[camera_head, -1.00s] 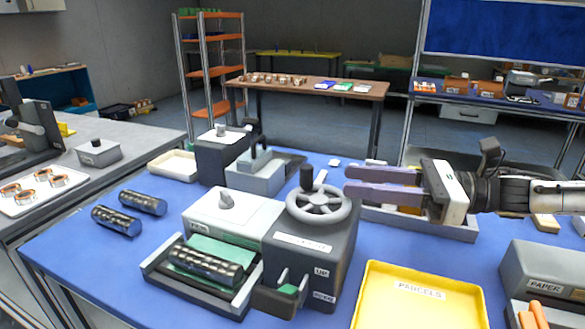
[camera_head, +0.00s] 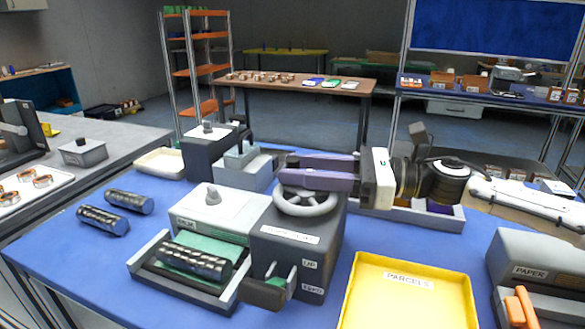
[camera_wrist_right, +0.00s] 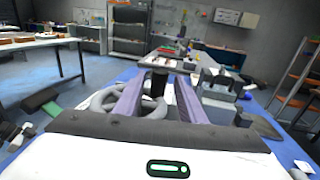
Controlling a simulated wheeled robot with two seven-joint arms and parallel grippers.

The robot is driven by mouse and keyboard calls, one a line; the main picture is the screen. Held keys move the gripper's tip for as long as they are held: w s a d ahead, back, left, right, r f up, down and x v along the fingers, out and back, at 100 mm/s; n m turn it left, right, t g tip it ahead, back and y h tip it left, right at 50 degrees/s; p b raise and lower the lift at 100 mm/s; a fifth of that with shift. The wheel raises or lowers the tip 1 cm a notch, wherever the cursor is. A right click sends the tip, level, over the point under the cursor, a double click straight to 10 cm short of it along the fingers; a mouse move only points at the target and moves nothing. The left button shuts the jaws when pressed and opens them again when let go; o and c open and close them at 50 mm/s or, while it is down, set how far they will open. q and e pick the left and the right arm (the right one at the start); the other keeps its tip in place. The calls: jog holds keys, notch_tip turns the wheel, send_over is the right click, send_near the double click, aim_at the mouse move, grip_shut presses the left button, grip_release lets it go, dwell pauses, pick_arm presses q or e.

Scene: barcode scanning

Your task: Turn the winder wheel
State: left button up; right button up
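The winder wheel (camera_head: 306,207) is a grey spoked handwheel on top of a dark grey machine (camera_head: 297,255) on the blue table. It also shows in the right wrist view (camera_wrist_right: 103,99), at the left. My right gripper (camera_head: 284,170) reaches in from the right, its purple fingers over the wheel. In the right wrist view, the wheel's upright dark knob (camera_wrist_right: 158,84) stands between the spread fingers (camera_wrist_right: 158,92), with a gap on each side. The fingers hide the knob and the wheel's far part in the head view. My left gripper is not in view.
A ribbed dark roller (camera_head: 196,262) lies in the machine's front tray; two similar rollers (camera_head: 117,209) lie at left. A yellow parcels tray (camera_head: 408,315) is in front, a grey paper box (camera_head: 535,262) at right. Grey boxes (camera_head: 245,168) stand behind the machine.

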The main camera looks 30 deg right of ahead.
jog(key=shift+w+a+r, duration=0.15)
jog(key=shift+w+a, duration=0.15)
jog(key=shift+a, duration=0.15)
jog(key=shift+w+a+p, duration=0.15)
jog(key=shift+a+p, duration=0.05)
jog(key=shift+p, duration=0.15)
grip_shut()
jog(key=shift+d+f+b, duration=0.1)
jog(key=shift+f+b, duration=0.25)
jog(key=shift+b, duration=0.4)
jog(key=shift+d+f+m+t+h+b, duration=0.1)
jog(key=shift+d+m+t+h+b, duration=0.05)
jog(key=shift+m+t+h+b, duration=0.65)
jog(key=shift+d+t+h+b, duration=0.1)
jog(key=shift+t+h+b, duration=0.2)
jog(key=shift+d+r+m+t+h, duration=0.25)
jog(key=shift+m+t+h, duration=0.25)
jog(key=shift+m+h, duration=0.15)
jog(key=shift+s+m+h, duration=0.2)
jog(key=shift+m+h, duration=0.05)
